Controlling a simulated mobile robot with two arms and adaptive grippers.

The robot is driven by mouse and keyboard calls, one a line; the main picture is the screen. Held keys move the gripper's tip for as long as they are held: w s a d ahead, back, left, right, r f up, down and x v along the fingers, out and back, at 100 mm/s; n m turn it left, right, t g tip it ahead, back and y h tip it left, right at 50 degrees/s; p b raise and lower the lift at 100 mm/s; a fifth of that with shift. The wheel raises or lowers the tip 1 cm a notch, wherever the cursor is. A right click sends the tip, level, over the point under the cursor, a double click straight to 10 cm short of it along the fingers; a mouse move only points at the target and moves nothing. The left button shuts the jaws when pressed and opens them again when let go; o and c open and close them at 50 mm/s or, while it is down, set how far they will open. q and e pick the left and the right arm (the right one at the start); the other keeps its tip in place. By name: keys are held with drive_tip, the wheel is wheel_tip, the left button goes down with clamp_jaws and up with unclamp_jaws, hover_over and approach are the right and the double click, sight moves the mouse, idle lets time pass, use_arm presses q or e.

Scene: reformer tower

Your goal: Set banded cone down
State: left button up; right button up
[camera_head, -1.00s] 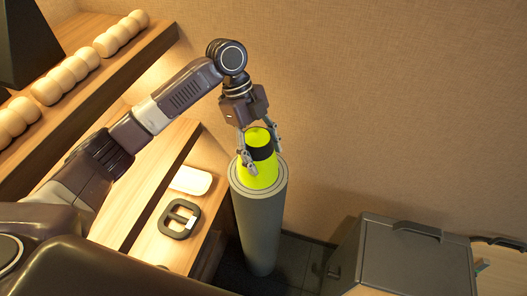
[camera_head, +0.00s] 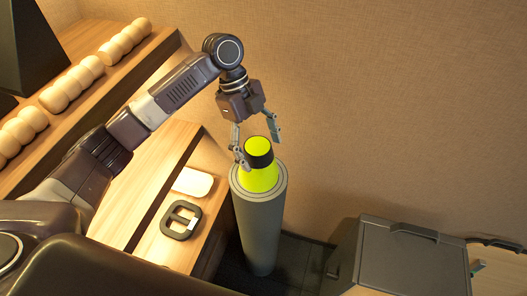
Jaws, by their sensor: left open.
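The banded cone (camera_head: 258,178) is yellow-green with a black band. It stands upright on the top of a tall grey cylindrical pillar (camera_head: 261,228). My left gripper (camera_head: 258,148) is open above the cone, its two fingers spread. One finger hangs at the cone's left near the band, the other is above and to the right of the cone's top. I cannot tell whether the left finger touches the cone. My right gripper is not in view.
A wooden shelf (camera_head: 152,57) with several pale rounded objects (camera_head: 75,82) is at the upper left. A lower wooden surface holds a white block (camera_head: 193,182) and a black frame-shaped item (camera_head: 181,220). A dark grey case (camera_head: 409,262) stands at the lower right.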

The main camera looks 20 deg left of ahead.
use_arm(q)
drive_tip(key=p+v, duration=0.6)
drive_tip(key=v, duration=0.3)
drive_tip(key=shift+a+r+p, duration=0.1)
drive_tip(key=shift+r+p, duration=0.05)
drive_tip(key=shift+p, duration=0.25)
